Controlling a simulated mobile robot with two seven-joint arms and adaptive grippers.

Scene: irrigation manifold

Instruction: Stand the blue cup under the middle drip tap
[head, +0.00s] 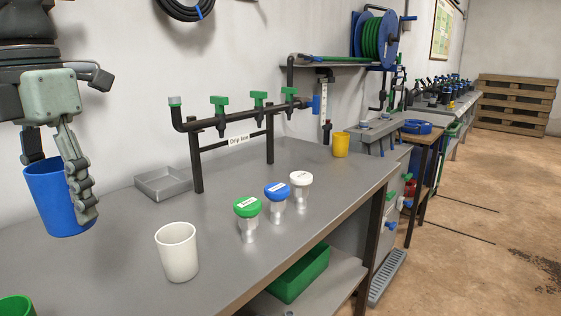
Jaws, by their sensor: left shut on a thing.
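My left gripper (62,180) is shut on the blue cup (52,208) and holds it upright at the left of the head view, its fingers on the cup's sides. The drip line (240,117) is a dark pipe on a stand at the back of the bench, with green-handled taps. The middle drip tap (259,100) is right of the "Drip line" label's left end and stands far to the right of the cup. The bench under it looks clear. My right gripper does not show.
A white cup (177,252) stands near the bench's front. A shallow grey tray (163,184) lies left of the drip line. A yellow cup (341,144) stands at the far right. A green cup (16,306) shows at bottom left.

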